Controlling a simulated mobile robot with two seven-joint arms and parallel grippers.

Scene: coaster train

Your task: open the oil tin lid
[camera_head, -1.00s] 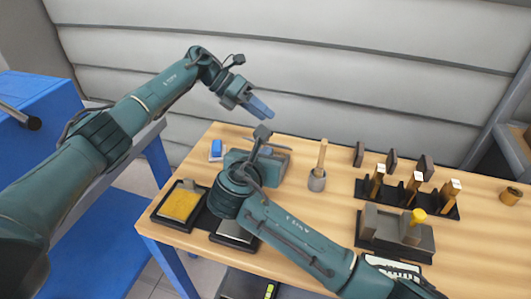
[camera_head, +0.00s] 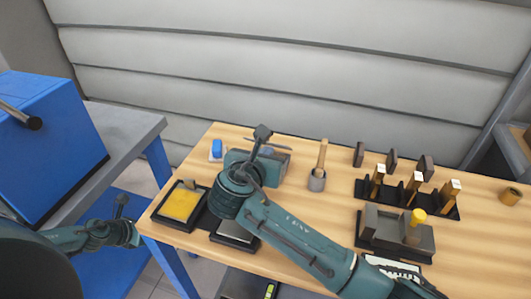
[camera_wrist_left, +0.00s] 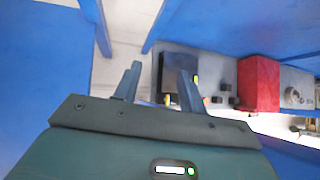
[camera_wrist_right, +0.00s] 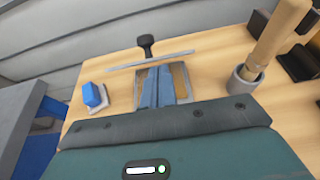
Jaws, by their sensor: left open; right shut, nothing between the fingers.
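The oil tin (camera_head: 284,160) is a grey-teal box at the back left of the wooden table, partly hidden by my right arm. In the right wrist view the tin (camera_wrist_right: 181,82) shows a brown inside. A thin grey plate with a black knob (camera_wrist_right: 146,42) behind it, seemingly the lid, is seen nearly edge-on at the far side. My right gripper (camera_wrist_right: 158,72) is shut and empty, its fingers in front of the tin; contact cannot be told. My left gripper (camera_wrist_left: 158,76) is open and empty, low left of the table, away from the tin.
A blue block (camera_head: 217,147) and a cup with a wooden handle (camera_head: 317,180) flank the tin. A black tray with a yellow pad (camera_head: 181,203) lies at front left. Racks of wooden-handled tools (camera_head: 415,190) stand at right. A blue cabinet (camera_head: 45,150) is left.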

